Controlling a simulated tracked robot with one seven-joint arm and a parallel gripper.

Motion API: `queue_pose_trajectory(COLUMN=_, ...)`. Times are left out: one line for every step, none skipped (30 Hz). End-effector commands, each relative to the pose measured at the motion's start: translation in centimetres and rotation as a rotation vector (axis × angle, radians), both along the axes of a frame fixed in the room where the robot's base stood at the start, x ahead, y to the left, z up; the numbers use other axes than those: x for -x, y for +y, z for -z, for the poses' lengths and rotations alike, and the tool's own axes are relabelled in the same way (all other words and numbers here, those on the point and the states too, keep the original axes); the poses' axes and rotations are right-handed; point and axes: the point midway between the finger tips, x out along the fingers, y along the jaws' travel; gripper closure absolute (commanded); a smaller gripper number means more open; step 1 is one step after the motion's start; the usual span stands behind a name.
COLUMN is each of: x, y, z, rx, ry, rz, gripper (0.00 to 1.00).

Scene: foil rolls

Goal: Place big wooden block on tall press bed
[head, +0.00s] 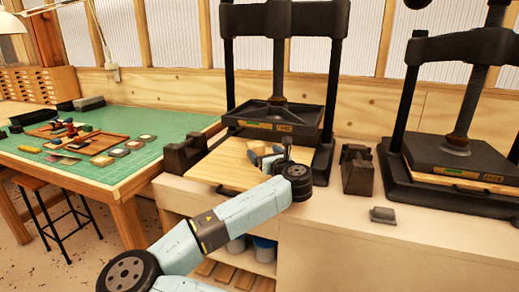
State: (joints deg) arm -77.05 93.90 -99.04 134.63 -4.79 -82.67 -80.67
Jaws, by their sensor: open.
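The tall press (279,75) is a dark metal frame with a central screw and a raised black plate. Under and in front of that plate lies a flat light wooden slab (215,168). I cannot tell whether this is the big wooden block, the press bed or both stacked. My gripper (262,152) is open, low over the slab's right part, below the front edge of the plate. My wrist hides the slab's right front corner. Whether the fingers touch or straddle any wood is too small to tell.
A second dark press (458,155) stands at right, its plate down on a wooden board. Dark blocks (183,155) (357,170) flank the tall press. A small grey piece (383,215) lies on the bare counter front. A green-topped table (120,160) with small items is at left.

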Motion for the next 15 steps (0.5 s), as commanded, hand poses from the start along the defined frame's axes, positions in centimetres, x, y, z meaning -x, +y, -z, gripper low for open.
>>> queue_pose_trajectory(x=0.7, y=-0.3, z=0.0, rx=-0.001, ry=0.0, rz=0.0, gripper=0.07)
queue_pose_trajectory(x=1.1, y=-0.5, z=0.0, rx=0.0, ry=0.0, rz=0.001, gripper=0.07)
queue_pose_trajectory(x=1.4, y=-0.7, z=0.0, rx=0.0, ry=0.0, rz=0.001, gripper=0.07)
queue_pose_trajectory(x=1.7, y=-0.8, z=0.0, rx=0.0, ry=0.0, rz=0.0, gripper=0.07)
queue_pose_trajectory(x=1.9, y=-0.8, z=0.0, rx=0.0, ry=0.001, rz=-0.001, gripper=0.07)
queue_pose_trajectory(x=2.2, y=-1.0, z=0.0, rx=0.001, ry=0.0, rz=-0.001, gripper=0.07)
queue_pose_trajectory(x=2.3, y=-1.0, z=0.0, rx=0.001, ry=0.0, rz=0.0, gripper=0.07)
queue_pose_trajectory(x=2.5, y=-1.1, z=0.0, rx=0.001, ry=0.0, rz=0.0, gripper=0.07)
queue_pose_trajectory(x=2.6, y=-1.1, z=0.0, rx=0.001, ry=0.0, rz=-0.001, gripper=0.07)
queue_pose_trajectory(x=2.6, y=-1.2, z=0.0, rx=0.001, ry=0.0, rz=-0.001, gripper=0.07)
queue_pose_trajectory(x=2.6, y=-1.2, z=0.0, rx=0.001, ry=0.0, rz=-0.001, gripper=0.07)
queue_pose_trajectory(x=2.7, y=-1.2, z=0.0, rx=0.001, ry=0.0, rz=-0.001, gripper=0.07)
queue_pose_trajectory(x=2.7, y=-1.2, z=0.0, rx=0.001, ry=0.0, rz=-0.001, gripper=0.07)
queue_pose_trajectory(x=2.7, y=-1.2, z=0.0, rx=0.001, ry=0.0, rz=-0.001, gripper=0.07)
queue_pose_trajectory(x=2.7, y=-1.2, z=0.0, rx=0.001, ry=0.0, rz=-0.001, gripper=0.07)
